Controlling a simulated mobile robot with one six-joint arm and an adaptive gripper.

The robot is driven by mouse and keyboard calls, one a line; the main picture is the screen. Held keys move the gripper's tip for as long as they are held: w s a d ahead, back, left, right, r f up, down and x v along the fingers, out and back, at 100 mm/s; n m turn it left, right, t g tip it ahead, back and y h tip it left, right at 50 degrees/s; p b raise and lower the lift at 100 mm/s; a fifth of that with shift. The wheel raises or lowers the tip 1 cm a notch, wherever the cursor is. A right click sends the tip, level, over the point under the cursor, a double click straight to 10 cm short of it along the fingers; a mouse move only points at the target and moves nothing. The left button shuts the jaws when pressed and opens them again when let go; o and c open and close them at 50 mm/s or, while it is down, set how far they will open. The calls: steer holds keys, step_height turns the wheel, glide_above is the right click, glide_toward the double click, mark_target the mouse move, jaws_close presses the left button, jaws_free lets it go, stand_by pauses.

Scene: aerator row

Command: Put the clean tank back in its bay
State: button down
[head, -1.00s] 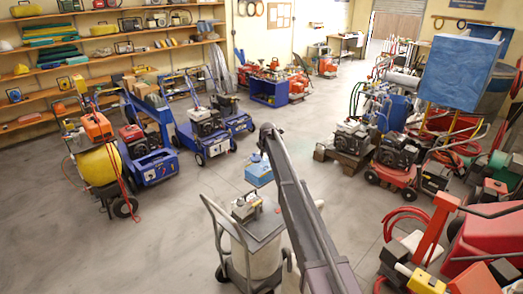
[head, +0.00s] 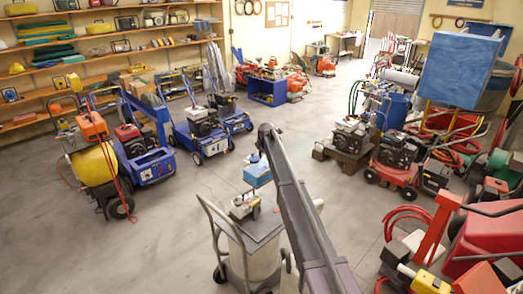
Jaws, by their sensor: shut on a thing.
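A hand cart with a pale body and grey top (head: 262,228) stands close in front, left of my arm. Blue wheeled machines (head: 148,166) stand at left before shelves (head: 100,42). A red engine cart (head: 395,172) and hoses crowd the right.

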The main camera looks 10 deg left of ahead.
step_height(320, 180, down, 31)
steer(key=b, duration=3)
steer(key=shift+b, duration=0.35)
steer(key=shift+s+f+b, duration=0.1)
steer(key=shift+f+b, duration=2.55)
steer(key=shift+s+f+b, duration=0.1)
steer(key=shift+f+b, duration=0.55)
